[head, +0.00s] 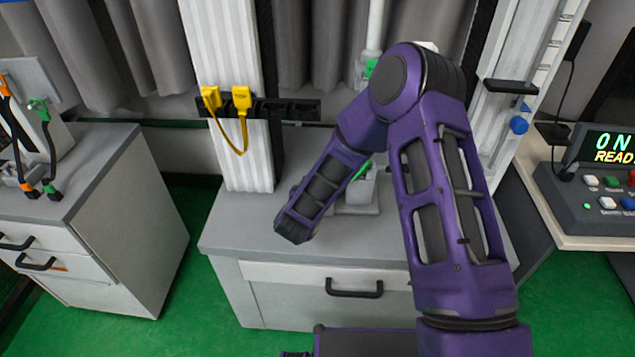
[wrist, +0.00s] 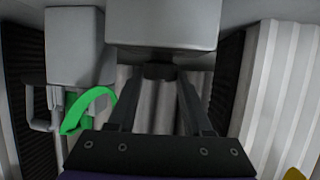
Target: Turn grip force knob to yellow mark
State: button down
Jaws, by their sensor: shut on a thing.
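A dark round knob (wrist: 160,71) shows in the wrist view, under a light grey block (wrist: 163,25). My gripper (wrist: 158,88) has one finger on each side of the knob and is shut on it. No yellow mark can be made out on the knob or the block, so the knob's angle cannot be told. In the head view my purple arm covers the middle of the scene, and the gripper and knob are hidden behind it.
A green loop (wrist: 92,104) hangs close to the left finger in the wrist view. In the head view, yellow connectors (head: 241,100) hang on a black rail by a white ribbed column (head: 222,60). A control console (head: 597,190) stands at right, a grey cabinet (head: 130,220) at left.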

jog(key=m+h, duration=0.1)
jog(key=h, duration=0.1)
jog(key=m+g+h, duration=0.1)
jog(key=m+h, duration=0.1)
jog(key=shift+w+a+m, duration=0.1)
jog(key=shift+a+m, duration=0.2)
jog(key=shift+a, duration=0.1)
jog(key=shift+w+m+g+h+p, duration=0.15)
jog(key=shift+m+g+h+p, duration=0.15)
jog(key=shift+m+g+h, duration=1.45)
jog(key=shift+m, duration=0.25)
jog(key=shift+c, duration=1.7)
grip_release()
jog(key=p+v, duration=0.2)
jog(key=v, duration=1.5)
jog(key=shift+s+a+f, duration=0.2)
jog(key=shift+s, duration=0.05)
